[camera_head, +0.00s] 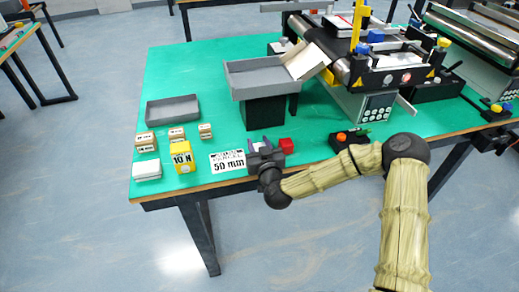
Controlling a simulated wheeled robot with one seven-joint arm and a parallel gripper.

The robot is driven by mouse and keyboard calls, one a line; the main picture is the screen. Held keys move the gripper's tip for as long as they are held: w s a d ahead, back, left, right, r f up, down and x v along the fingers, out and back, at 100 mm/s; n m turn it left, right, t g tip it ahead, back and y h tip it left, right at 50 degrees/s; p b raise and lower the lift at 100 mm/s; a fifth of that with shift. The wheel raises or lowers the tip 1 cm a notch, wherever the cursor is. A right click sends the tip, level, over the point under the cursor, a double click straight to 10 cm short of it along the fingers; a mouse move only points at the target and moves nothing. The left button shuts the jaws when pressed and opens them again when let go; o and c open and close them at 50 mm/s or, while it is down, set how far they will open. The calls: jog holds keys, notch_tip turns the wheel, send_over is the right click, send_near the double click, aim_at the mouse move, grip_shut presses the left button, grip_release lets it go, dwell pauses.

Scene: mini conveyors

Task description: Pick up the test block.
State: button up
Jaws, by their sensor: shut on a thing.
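A white card (228,162) marked "50 mm" in black lies flat near the table's front edge. My gripper (260,149) is low over the table just right of the card, shut on a small pale block (258,146), which I take to be the test block. Only a little of this block shows between the dark fingers. I cannot tell whether it touches the table. A small red block (286,145) is close to the right of my gripper.
A yellow "10 N" block (182,157), several tan blocks (146,142) and a white stack (147,170) are at the left. A grey tray (172,110) lies behind them. A raised grey tray (262,77) and a conveyor (345,62) stand behind my gripper. A control box (347,140) is at right.

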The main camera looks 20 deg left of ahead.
aim_at(259, 143)
notch_tip(259, 143, up, 10)
jog(key=shift+r+p, duration=0.1)
jog(key=shift+p, duration=0.55)
dwell(0.6)
